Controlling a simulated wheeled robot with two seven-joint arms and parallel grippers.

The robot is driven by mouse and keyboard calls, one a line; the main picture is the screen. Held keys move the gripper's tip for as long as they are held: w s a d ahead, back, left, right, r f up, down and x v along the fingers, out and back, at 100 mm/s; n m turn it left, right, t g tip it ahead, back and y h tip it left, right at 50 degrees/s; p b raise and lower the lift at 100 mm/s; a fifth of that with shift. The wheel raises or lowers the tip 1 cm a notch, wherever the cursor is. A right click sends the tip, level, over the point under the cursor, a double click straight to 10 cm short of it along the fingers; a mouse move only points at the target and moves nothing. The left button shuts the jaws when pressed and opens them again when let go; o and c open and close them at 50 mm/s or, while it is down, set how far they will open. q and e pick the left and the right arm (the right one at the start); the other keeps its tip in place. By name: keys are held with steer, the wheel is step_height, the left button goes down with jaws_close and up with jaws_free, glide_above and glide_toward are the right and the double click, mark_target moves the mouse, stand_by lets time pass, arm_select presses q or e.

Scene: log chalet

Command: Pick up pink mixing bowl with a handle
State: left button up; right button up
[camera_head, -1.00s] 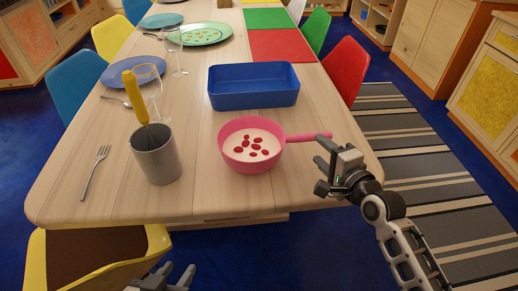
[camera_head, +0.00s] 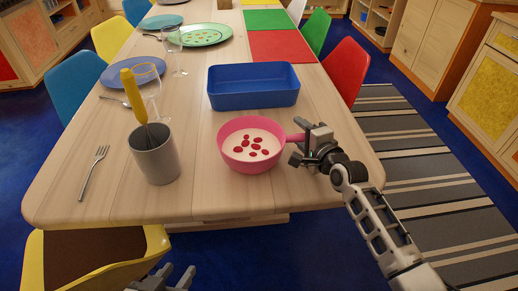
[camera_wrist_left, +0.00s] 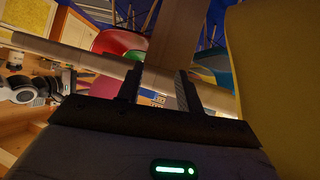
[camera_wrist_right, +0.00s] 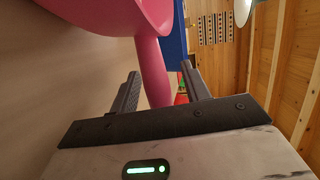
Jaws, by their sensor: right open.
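The pink mixing bowl (camera_head: 233,158) stands upright on the wooden table near its front edge, with white contents and several red pieces in it. Its handle (camera_head: 294,137) points right. My right gripper (camera_head: 301,147) is at the handle, its jaws open. In the right wrist view the pink handle (camera_wrist_right: 152,72) runs down between the two fingers (camera_wrist_right: 165,88), with gaps on both sides. The bowl (camera_wrist_right: 100,15) fills the top left there. My left gripper (camera_head: 172,272) is low at the bottom edge, below the table, away from the bowl. In the left wrist view its fingers (camera_wrist_left: 158,88) are apart and empty.
A blue tray (camera_head: 253,104) lies behind the bowl. A grey container (camera_head: 156,163) with a yellow-handled whisk (camera_head: 133,92) stands left of it, beside a fork (camera_head: 93,172). A yellow chair (camera_head: 95,262) is at the front left. A red chair (camera_head: 346,70) is at the right.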

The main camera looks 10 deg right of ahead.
jaws_close()
steer(key=shift+r, duration=0.1)
arm_select(q)
steer(key=shift+r, duration=0.15)
arm_select(e)
steer(key=shift+r, duration=0.15)
